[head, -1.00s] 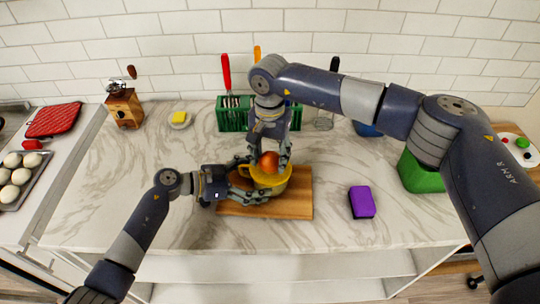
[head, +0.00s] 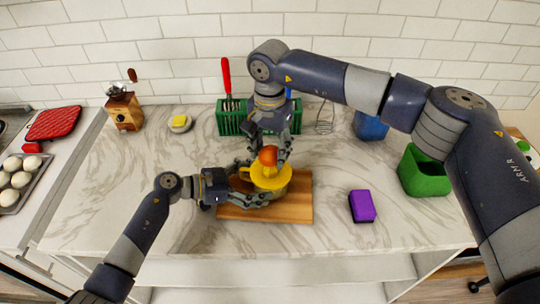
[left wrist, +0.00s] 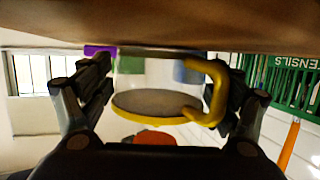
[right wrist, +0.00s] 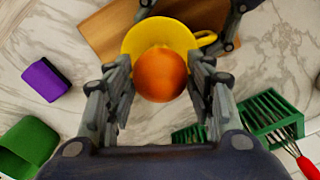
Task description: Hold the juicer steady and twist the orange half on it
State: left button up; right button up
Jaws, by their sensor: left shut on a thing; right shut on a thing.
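The yellow juicer (head: 272,182) stands on the wooden cutting board (head: 297,204). My left gripper (head: 256,188) is shut on the juicer from the left, low on its body. The left wrist view, turned upside down, shows the juicer (left wrist: 150,104) and its handle between the fingers. My right gripper (head: 268,152) points down and is shut on the orange half (head: 268,155), above the juicer. A yellow cone shows below the fruit. The right wrist view shows the orange half (right wrist: 161,75) between both fingers; its cut face is hidden.
A purple sponge (head: 362,206) lies right of the board. A green bin (head: 425,172) stands farther right. A green utensil basket (head: 231,119) is behind my right gripper. The counter's front left is clear.

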jog(key=shift+r, duration=2.1)
pick_arm(q)
jog(key=o, duration=0.7)
jog(key=shift+a, duration=0.1)
jog(key=v, duration=1.1)
jog(key=shift+s+a+r, duration=0.1)
jog(key=shift+s+a, duration=0.05)
jog(key=shift+a, duration=0.2)
